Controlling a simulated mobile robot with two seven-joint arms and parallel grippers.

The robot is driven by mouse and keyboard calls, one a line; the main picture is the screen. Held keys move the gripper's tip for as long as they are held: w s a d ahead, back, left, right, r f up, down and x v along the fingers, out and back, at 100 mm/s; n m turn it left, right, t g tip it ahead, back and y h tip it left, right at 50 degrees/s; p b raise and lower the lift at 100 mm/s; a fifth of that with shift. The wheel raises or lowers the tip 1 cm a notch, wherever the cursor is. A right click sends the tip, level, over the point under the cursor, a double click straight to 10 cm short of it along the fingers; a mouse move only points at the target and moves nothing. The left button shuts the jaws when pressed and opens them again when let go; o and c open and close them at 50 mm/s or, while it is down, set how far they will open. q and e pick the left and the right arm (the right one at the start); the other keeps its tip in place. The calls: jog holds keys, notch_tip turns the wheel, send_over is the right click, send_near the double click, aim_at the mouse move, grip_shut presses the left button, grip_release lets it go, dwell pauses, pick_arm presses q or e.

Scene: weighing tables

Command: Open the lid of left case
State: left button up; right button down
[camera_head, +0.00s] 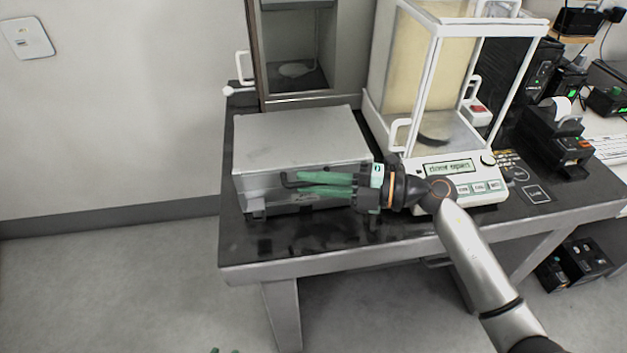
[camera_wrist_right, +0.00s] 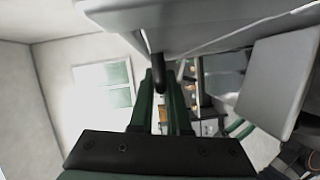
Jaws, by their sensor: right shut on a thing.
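The left case (camera_head: 295,140) is a grey metal box on the dark table's left part. Its flat lid lies over the top and looks level; I cannot tell whether there is a gap under it. A dark bar handle (camera_head: 287,181) sticks out at the front. My right gripper (camera_head: 302,182) reaches in from the right, along the front of the case, with green fingers shut on the handle. In the right wrist view the handle (camera_wrist_right: 158,70) shows between the fingertips. Two green tips of my left gripper (camera_head: 224,351) just show at the bottom edge, apart, with nothing between them.
A glass-walled balance (camera_head: 447,170) with a lit display stands right of the case, close to my right wrist. A tall cabinet (camera_head: 300,95) with a glass front is behind the case. Black devices (camera_head: 555,135) stand at the right. The floor left of the table is clear.

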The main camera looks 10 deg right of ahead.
pick_arm(q)
jog(key=shift+r, duration=0.15)
pick_arm(e)
jog(key=shift+r, duration=0.1)
